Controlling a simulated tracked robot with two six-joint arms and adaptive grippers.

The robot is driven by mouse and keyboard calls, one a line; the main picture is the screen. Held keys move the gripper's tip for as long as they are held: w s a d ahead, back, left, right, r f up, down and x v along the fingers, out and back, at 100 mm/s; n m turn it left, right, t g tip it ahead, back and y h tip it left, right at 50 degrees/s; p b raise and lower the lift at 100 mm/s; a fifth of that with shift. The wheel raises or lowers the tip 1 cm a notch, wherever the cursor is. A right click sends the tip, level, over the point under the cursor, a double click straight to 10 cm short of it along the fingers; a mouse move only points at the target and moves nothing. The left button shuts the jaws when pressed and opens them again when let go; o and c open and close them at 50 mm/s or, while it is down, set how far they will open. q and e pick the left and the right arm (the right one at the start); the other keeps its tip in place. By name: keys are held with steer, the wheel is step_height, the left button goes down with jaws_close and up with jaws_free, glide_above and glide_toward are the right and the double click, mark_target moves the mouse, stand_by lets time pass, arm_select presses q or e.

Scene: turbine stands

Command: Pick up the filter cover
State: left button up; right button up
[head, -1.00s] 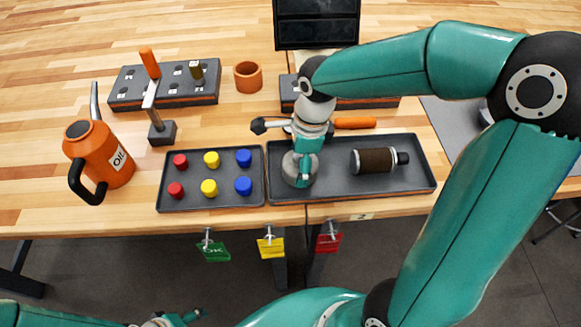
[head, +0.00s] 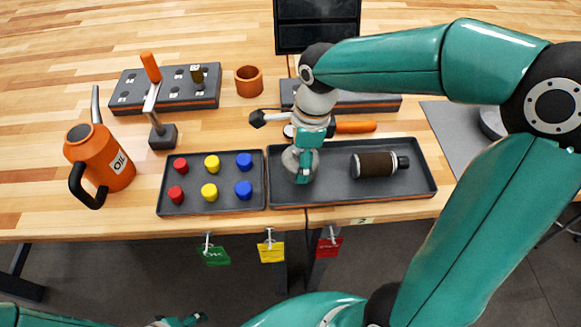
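A grey rounded piece, which looks like the filter cover (head: 289,159), is at the left end of the right-hand dark tray (head: 340,196). My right gripper (head: 304,175) points down over it and hides part of it. The fingers overlap the cover; I cannot tell whether they are closed on it or whether it touches the tray. A brown cylindrical filter with a dark end (head: 376,164) lies on its side in the same tray. My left gripper (head: 188,320) is at the bottom edge, mostly out of frame, away from the table.
A tray with red, yellow and blue caps (head: 225,205) is left of the cover. An orange-handled tool (head: 355,127) lies behind the tray. Coloured tags hang in front.

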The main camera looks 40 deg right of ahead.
step_height(320, 180, up, 17)
steer(key=p, duration=0.1)
stand_by(0.3)
